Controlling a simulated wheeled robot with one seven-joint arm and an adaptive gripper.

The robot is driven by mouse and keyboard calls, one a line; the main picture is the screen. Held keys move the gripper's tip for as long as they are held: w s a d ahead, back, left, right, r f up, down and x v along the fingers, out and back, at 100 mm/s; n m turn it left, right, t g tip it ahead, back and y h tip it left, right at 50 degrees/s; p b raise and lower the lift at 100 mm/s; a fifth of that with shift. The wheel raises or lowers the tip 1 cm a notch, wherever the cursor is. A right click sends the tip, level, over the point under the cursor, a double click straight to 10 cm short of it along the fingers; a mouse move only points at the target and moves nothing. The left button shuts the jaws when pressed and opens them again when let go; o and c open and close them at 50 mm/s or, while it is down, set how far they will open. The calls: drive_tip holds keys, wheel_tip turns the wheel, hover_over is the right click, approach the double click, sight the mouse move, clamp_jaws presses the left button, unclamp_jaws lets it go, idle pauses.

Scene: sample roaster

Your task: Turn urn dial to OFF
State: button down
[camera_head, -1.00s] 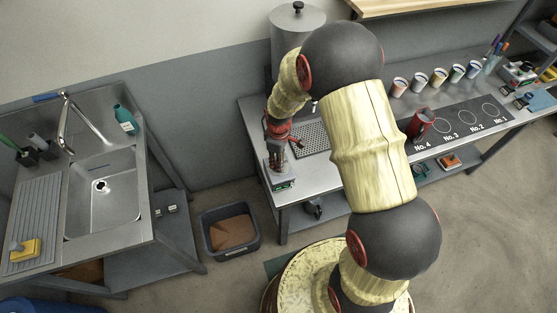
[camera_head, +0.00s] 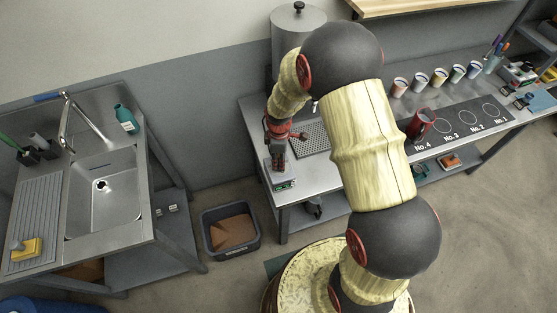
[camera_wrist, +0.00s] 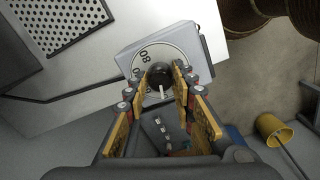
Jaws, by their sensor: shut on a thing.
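The urn dial is a black round knob (camera_wrist: 159,73) with a white pointer line in the wrist view. It sits on a pale round scale plate (camera_wrist: 146,57) on a light grey box; the number 80 shows upside down near the upper left. The white pointer points down in the picture. My gripper (camera_wrist: 161,84) is shut on the knob, one finger at each side. In the head view the steel urn (camera_head: 299,26) stands at the back, partly behind my arm. My gripper (camera_head: 278,160) is at the left end of the counter, and the knob is hidden there.
A perforated drip tray (camera_head: 308,144) lies right of my gripper on the steel counter. A red canister (camera_head: 420,124) and several cups stand farther right. A sink (camera_head: 103,191) is at the left, with a grey bin (camera_head: 231,231) on the floor between.

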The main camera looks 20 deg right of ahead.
drive_tip(key=shift+s+a+f, duration=0.1)
drive_tip(key=shift+s, duration=0.05)
drive_tip(key=c, duration=1.6)
unclamp_jaws()
drive_tip(key=shift+o, duration=0.6)
drive_tip(key=shift+r, duration=0.6)
wheel_tip(320, 180, up, 11)
